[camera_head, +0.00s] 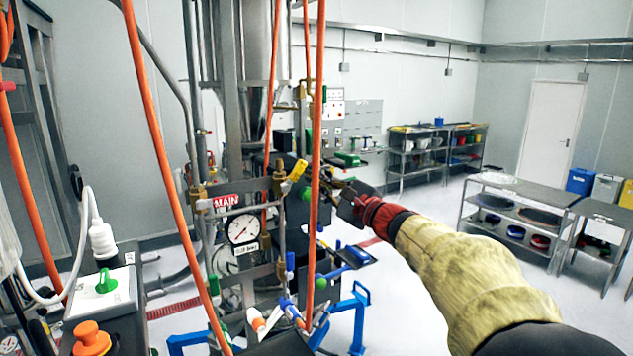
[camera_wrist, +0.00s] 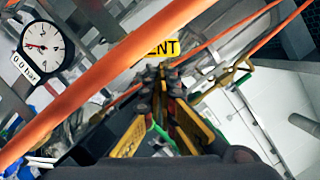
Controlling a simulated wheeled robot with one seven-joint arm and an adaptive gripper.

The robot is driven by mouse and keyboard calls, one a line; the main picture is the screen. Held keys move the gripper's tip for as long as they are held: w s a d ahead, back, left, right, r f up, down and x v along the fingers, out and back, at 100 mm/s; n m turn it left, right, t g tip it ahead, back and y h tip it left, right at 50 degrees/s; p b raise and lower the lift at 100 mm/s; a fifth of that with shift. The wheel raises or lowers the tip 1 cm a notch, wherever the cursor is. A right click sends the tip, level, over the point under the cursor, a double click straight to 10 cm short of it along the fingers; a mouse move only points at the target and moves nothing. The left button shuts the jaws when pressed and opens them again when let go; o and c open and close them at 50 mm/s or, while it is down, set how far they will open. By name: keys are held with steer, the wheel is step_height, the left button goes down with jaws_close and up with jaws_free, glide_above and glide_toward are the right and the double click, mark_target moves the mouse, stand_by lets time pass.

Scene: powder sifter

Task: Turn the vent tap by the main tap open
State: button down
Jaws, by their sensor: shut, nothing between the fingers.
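A red MAIN label (camera_head: 226,201) sits on the pipework above a round pressure gauge (camera_head: 243,229). My gripper (camera_head: 335,186) is right of the yellow handle, partly behind an orange hose. In the wrist view my gripper (camera_wrist: 160,76) has its fingertips together and empty, close below the label. The vent tap's handle is not clear there.
Orange hoses (camera_head: 317,120) hang in front of the pipework, and one (camera_wrist: 100,75) crosses the wrist view. The gauge (camera_wrist: 41,46) shows there at upper left. Blue stand legs (camera_head: 357,318) are below. Shelves (camera_head: 420,150) and a bench (camera_head: 515,190) stand farther back.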

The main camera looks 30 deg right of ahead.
mark_target(303, 166)
steer(key=shift+n+b, duration=0.3)
steer(key=shift+b, duration=0.1)
steer(key=shift+a+r+n+y+b, duration=0.15)
steer(key=shift+r+n+y+b, duration=0.25)
steer(key=shift+n+b, duration=0.65)
steer(key=shift+a+r+n+g+b, duration=0.45)
steer(key=shift+r+n+b, duration=0.3)
steer(key=shift+n+b, duration=0.7)
steer(key=shift+a+r+n+g+b, duration=0.35)
steer(key=shift+a+r+n+b, duration=0.3)
steer(key=shift+n+b, duration=0.7)
steer(key=shift+r, duration=0.15)
steer(key=shift+d, duration=0.1)
